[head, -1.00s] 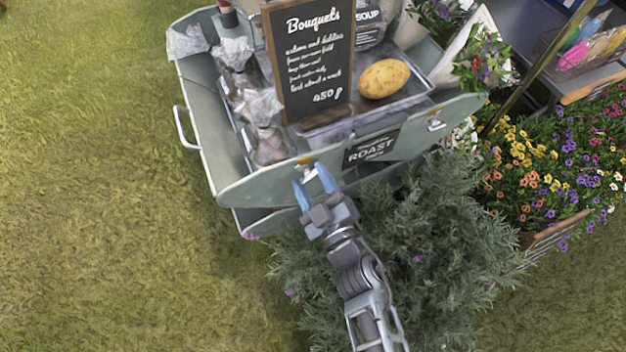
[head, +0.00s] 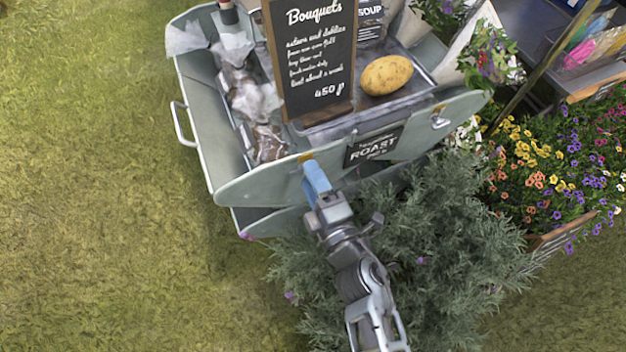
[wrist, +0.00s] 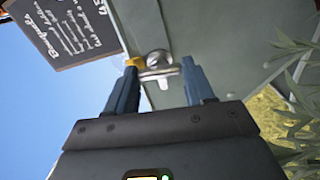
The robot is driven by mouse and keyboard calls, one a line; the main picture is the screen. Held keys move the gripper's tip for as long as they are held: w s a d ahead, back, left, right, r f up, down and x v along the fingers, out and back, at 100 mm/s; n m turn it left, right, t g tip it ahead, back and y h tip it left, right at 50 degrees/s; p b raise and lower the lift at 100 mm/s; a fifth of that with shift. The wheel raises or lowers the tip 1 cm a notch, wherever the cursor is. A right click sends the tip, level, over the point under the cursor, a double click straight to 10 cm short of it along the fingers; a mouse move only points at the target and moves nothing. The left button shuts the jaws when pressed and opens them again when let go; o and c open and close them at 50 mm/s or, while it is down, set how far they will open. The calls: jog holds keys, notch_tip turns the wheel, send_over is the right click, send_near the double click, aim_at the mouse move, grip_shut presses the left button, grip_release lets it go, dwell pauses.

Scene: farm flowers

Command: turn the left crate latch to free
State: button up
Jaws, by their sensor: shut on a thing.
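The left crate latch sits on the front panel of the grey-green crate (head: 245,188). In the wrist view it is a silver latch (wrist: 159,66) with a rounded knob and a flat plate, beside a small yellow piece. My gripper (wrist: 161,72) is shut on the latch, with one blue finger on each side of it. In the head view my gripper (head: 311,172) meets the panel below the sign, and its blue fingers hide most of the latch. The matching right latch (head: 438,119) shows at the panel's right end.
A Bouquets chalkboard (head: 313,55), a potato (head: 386,75) and wrapped goods stand in the crate. A grey-green bush (head: 420,225) crowds below and right of my arm. A flower box (head: 560,230) is at the right. Open grass lies left.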

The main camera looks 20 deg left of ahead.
jog(key=shift+f+n, duration=0.1)
jog(key=shift+n, duration=0.4)
dwell(0.3)
jog(key=o, duration=1)
jog(key=shift+o, duration=0.2)
jog(key=p+v, duration=0.2)
jog(key=v, duration=0.5)
jog(key=shift+s+d, duration=0.25)
jog(key=shift+d, duration=0.05)
